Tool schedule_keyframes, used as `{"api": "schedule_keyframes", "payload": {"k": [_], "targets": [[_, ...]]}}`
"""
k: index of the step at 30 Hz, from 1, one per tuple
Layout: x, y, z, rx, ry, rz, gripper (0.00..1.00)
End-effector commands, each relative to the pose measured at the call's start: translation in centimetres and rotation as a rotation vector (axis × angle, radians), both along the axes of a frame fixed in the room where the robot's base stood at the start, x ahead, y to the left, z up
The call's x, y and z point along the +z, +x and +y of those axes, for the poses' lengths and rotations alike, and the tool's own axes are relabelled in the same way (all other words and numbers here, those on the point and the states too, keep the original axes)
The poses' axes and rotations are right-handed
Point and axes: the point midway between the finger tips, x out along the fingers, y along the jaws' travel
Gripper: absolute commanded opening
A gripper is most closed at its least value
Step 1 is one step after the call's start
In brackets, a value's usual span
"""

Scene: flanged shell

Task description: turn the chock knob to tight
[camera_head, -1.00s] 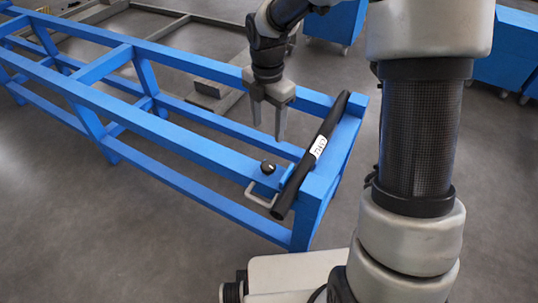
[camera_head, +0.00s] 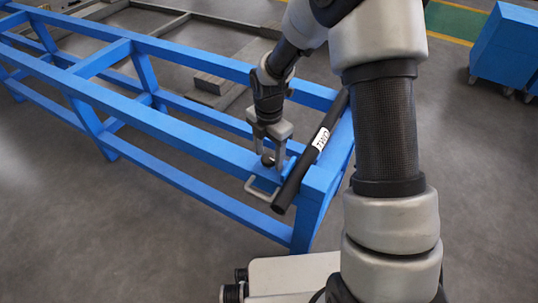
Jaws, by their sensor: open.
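The chock knob (camera_head: 267,160) is a small dark round knob on the top of the blue frame (camera_head: 185,132), near its right end. My gripper (camera_head: 270,158) points down at it with its jaws open. One finger appears to be on each side of the knob, and the fingers partly hide it. I cannot tell whether they touch it. The knob's pointer and any tight mark are too small to read.
A black bar (camera_head: 311,158) with a white label lies across the frame's end, just right of my gripper. A light grey handle (camera_head: 262,190) sticks out in front of the knob. A blue cabinet (camera_head: 505,50) stands at the back right.

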Motion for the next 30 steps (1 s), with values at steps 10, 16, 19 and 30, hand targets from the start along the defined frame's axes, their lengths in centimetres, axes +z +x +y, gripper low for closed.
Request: {"api": "schedule_keyframes", "payload": {"k": [10, 16, 19, 30], "targets": [[0.01, -0.02, -0.01, 0.0, -0.001, 0.001, 0.32], [0.02, -0.02, -0.01, -0.002, -0.001, 0.001, 0.14], [0.05, -0.02, -0.01, -0.011, -0.001, 0.001, 0.14], [0.15, -0.06, -0.01, -0.185, 0.0, 0.002, 0.14]]}}
